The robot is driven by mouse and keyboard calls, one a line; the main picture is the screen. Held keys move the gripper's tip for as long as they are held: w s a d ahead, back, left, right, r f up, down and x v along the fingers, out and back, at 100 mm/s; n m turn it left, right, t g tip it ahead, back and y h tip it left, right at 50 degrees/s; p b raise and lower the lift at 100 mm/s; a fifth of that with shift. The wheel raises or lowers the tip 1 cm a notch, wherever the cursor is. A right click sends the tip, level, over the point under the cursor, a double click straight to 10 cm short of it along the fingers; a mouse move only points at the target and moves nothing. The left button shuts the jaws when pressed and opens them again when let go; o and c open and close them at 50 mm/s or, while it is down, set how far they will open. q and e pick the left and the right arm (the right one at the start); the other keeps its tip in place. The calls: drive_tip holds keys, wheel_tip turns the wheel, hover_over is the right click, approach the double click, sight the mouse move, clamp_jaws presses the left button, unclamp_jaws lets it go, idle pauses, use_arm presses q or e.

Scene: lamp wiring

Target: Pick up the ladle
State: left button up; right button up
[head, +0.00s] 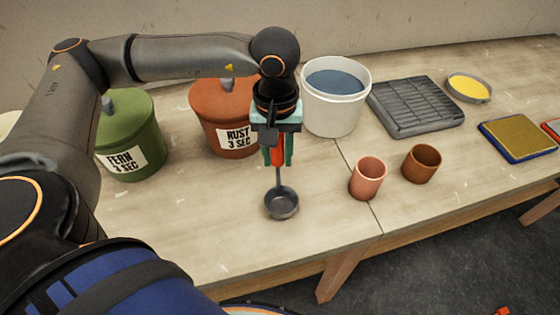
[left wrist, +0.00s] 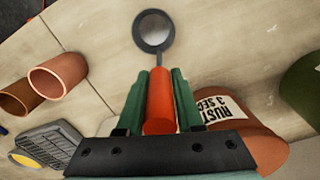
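The ladle has a red handle, a thin dark stem and a round dark grey bowl (head: 281,203). My left gripper (head: 278,162) points down over the table, with its green fingers on both sides of the red handle. In the left wrist view the fingers (left wrist: 160,80) lie close against the handle (left wrist: 160,105), and the bowl (left wrist: 153,32) shows beyond their tips. The gripper looks shut on the handle. Whether the bowl touches the table is not clear. My right gripper is not in view.
A rust pot (head: 215,105) and a white bucket (head: 333,110) stand behind the gripper; a green fern pot (head: 130,140) is to the left. Two cups (head: 367,178) (head: 421,164), a grey tray (head: 415,107) and a yellow dish (head: 470,88) are to the right. The table front is clear.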

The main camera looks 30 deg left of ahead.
use_arm(q)
clamp_jaws()
idle(0.9)
